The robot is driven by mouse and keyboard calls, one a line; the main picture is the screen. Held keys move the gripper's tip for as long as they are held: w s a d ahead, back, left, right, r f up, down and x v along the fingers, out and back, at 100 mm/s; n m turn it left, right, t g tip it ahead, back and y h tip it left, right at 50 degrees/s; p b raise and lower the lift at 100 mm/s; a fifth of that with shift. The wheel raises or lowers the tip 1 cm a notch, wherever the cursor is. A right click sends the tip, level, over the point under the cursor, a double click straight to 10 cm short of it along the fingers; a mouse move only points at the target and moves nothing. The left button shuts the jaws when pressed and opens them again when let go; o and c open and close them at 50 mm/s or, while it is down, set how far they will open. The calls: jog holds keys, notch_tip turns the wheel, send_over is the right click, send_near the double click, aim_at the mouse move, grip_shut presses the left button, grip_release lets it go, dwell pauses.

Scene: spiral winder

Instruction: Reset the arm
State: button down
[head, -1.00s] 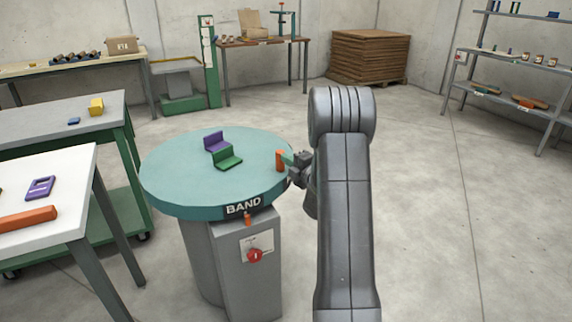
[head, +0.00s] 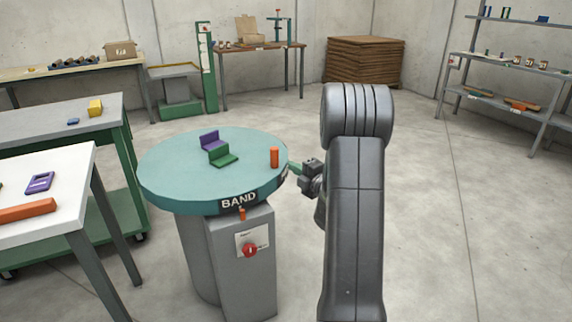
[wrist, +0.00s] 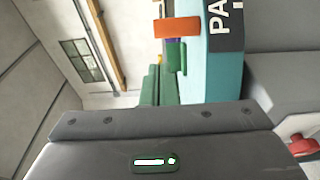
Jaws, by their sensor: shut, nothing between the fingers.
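My gripper (head: 293,168) is at the right rim of the round teal turntable (head: 165,177), beside an upright orange cylinder (head: 274,157) that stands on the turntable near that rim. The gripper is shut and holds nothing. In the head view its green fingers are apart from the cylinder. The wrist view is turned sideways. It shows the orange cylinder (wrist: 177,27) on the teal turntable edge (wrist: 222,75), with the green fingers (wrist: 160,84) in the lower middle.
A purple bracket (head: 209,140) and a green bracket (head: 222,157) sit on the turntable. Below its BAND label is a grey pedestal with a red knob (head: 250,250). A white table (head: 60,185) stands at the left. The floor right of my arm is clear.

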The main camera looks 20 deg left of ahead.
jog(key=shift+w+v, duration=0.15)
jog(key=shift+v, duration=0.9)
jog(key=shift+w+v, duration=0.1)
jog(key=shift+v, duration=1)
